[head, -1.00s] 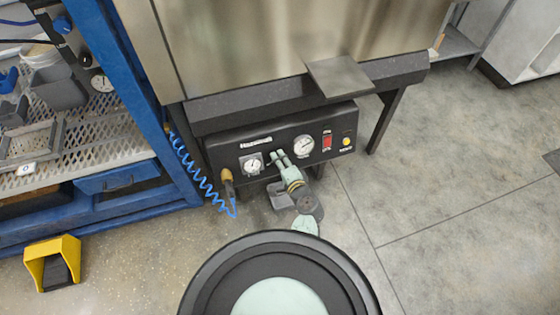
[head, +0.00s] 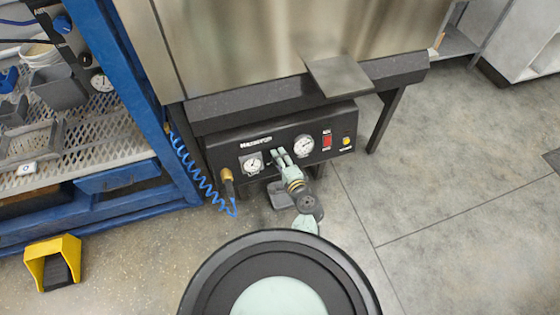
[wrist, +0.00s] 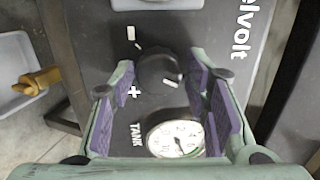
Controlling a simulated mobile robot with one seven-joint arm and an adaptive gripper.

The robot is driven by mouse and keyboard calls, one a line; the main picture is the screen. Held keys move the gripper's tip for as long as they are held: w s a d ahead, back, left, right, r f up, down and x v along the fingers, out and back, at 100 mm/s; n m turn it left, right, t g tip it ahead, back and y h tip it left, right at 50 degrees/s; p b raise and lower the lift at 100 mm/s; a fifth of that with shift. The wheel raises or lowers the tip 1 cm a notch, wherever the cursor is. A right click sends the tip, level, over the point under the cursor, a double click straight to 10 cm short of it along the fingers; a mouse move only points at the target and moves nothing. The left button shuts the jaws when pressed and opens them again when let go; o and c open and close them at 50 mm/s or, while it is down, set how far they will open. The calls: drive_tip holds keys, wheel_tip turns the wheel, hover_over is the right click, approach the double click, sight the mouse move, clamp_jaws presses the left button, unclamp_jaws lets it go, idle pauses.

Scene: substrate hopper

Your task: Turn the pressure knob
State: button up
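The black round pressure knob (wrist: 158,72), with a white mark on its rim, sits on the control panel (head: 225,152) between a minus and a plus mark. In the wrist view my gripper (wrist: 161,70) is open, with one purple-padded finger on each side of the knob. Gaps show between the knob and both fingers, so it is not gripped. In the head view my gripper (head: 279,157) is at the panel front, between the two gauges, and hides the knob.
A gauge marked TANK (wrist: 175,138) lies close to the knob; the other gauge (head: 253,164) is at left. A red switch (head: 327,141) and yellow button (head: 347,142) are at right. A brass fitting with a blue coiled hose (head: 190,170) is at left. A plate (head: 340,75) overhangs above.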

drive_tip(key=shift+o, duration=0.7)
wheel_tip(320, 180, up, 10)
drive_tip(key=shift+r, duration=0.1)
